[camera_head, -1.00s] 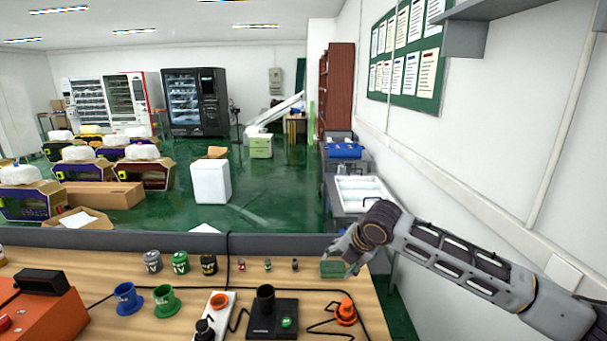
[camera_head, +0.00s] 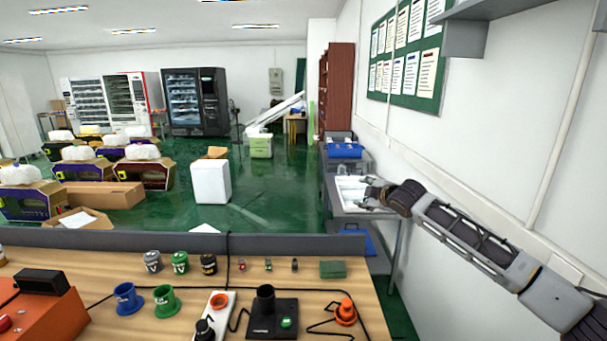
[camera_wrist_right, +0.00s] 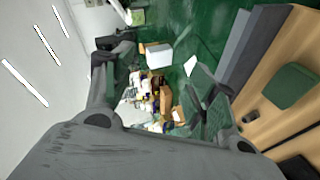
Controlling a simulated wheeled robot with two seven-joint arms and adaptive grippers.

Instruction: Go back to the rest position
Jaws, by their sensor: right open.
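My right gripper (camera_head: 371,194) is raised beyond the table's right end, in front of the white sink counter in the head view. In the right wrist view its fingers (camera_wrist_right: 160,75) are spread apart with nothing between them. The green block (camera_head: 333,269) lies on the wooden table at its back right, apart from the gripper. It also shows in the right wrist view (camera_wrist_right: 291,86). My left gripper is in neither view.
A low grey partition (camera_head: 180,242) runs along the back edge. A wall is at the right.

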